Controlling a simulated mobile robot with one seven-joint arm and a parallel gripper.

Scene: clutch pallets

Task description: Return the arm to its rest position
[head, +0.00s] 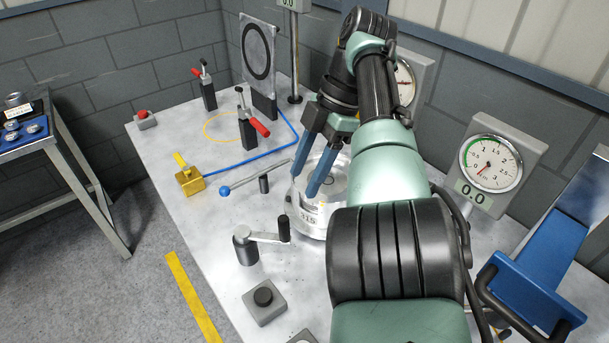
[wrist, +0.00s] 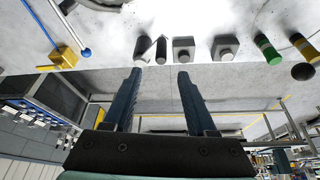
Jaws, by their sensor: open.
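My arm (head: 385,165) reaches out over the pale metal bench (head: 200,225), with its elbow joint large in the foreground of the head view. My gripper (head: 304,186) has two blue fingers that point down, apart and with nothing between them. In the head view the fingers overlap a round silver fixture (head: 312,219) marked 315; whether they touch it cannot be told. The wrist view also shows my gripper (wrist: 159,72) open and empty, with the bench edge beyond the fingertips.
Near my gripper are a lever with a blue ball (head: 225,190), a crank handle (head: 246,250) and a brass block (head: 190,180). Red-handled clamps (head: 250,130) stand behind. A gauge (head: 490,163) and a blue tray (head: 525,295) are at right.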

